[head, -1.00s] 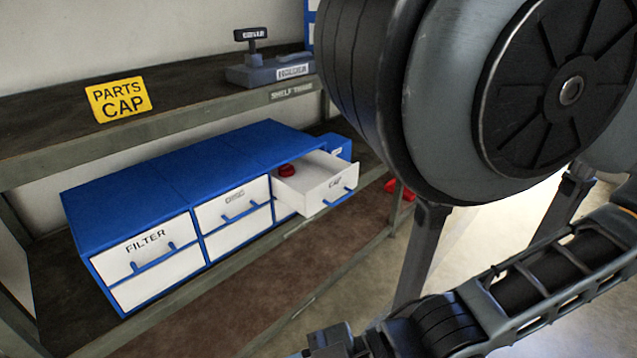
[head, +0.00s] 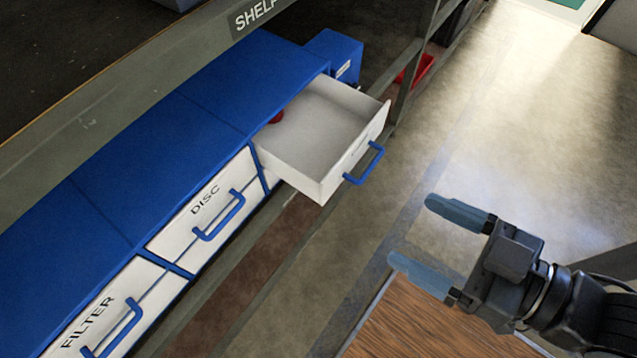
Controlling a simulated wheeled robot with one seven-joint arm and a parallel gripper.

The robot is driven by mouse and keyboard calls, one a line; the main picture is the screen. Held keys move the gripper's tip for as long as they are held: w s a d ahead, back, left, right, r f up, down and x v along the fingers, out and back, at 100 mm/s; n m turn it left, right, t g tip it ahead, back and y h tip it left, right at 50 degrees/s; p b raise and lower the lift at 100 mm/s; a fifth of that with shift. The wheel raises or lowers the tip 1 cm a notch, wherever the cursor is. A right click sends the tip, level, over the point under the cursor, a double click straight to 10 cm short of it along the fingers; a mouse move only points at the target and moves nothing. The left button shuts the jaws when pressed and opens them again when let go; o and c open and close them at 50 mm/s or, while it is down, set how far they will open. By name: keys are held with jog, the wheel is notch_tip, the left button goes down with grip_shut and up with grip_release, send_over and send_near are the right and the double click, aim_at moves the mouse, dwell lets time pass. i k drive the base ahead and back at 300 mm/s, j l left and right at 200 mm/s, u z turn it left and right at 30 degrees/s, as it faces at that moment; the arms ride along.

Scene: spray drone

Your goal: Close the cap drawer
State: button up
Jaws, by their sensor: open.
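The cap drawer (head: 325,120) is a white drawer with a blue handle (head: 364,163), pulled well out of the blue cabinet (head: 215,85). A red cap (head: 277,117) lies inside near the back, partly hidden under the cabinet top's edge. My gripper (head: 422,236) is open and empty, to the right of and below the drawer in the picture. Its two blue-grey fingers point left toward the cabinet side, apart from the handle. The drawer's label is not readable now.
The disc drawer (head: 200,212) and filter drawer (head: 95,315) are shut, with handles sticking out. A shelf post (head: 415,65) stands just beyond the open drawer. A small blue bin (head: 335,58) and a red bin (head: 418,70) are behind. Floor (head: 500,130) on the right is clear.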

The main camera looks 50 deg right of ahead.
aim_at(324, 130)
jog(key=z, duration=0.5)
jog(key=k+z, duration=0.3)
jog(key=k, duration=0.15)
jog(key=k+l+z, duration=0.25)
jog(key=k, duration=0.15)
